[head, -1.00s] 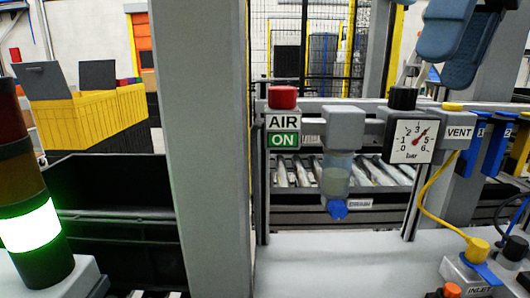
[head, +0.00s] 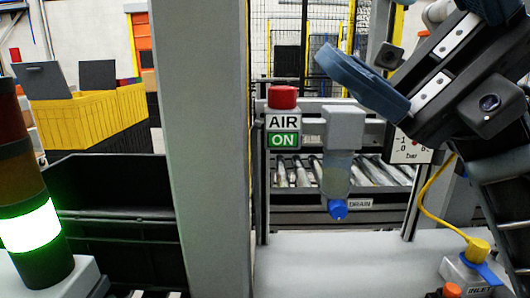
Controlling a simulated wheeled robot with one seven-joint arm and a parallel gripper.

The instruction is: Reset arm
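My gripper (head: 425,45) is in the upper right of the head view, tilted, in front of the air unit. Its two blue fingers stand well apart with nothing between them, so it is open and empty. One finger points to the upper left; the other is cut off by the top edge. My dark wrist covers the right side. The pressure gauge (head: 404,150) is mostly hidden behind the gripper, and its needle cannot be read. A red knob (head: 283,97) sits above the AIR sign (head: 283,123), which has a green ON label (head: 284,141).
A clear filter bowl (head: 337,175) with a blue drain knob hangs under the rail. A grey post (head: 210,150) stands left of it. A stack light (head: 30,220) glows green at far left. A yellow hose (head: 430,200) runs to the inlet block (head: 472,275). The grey bench (head: 330,260) is clear in front.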

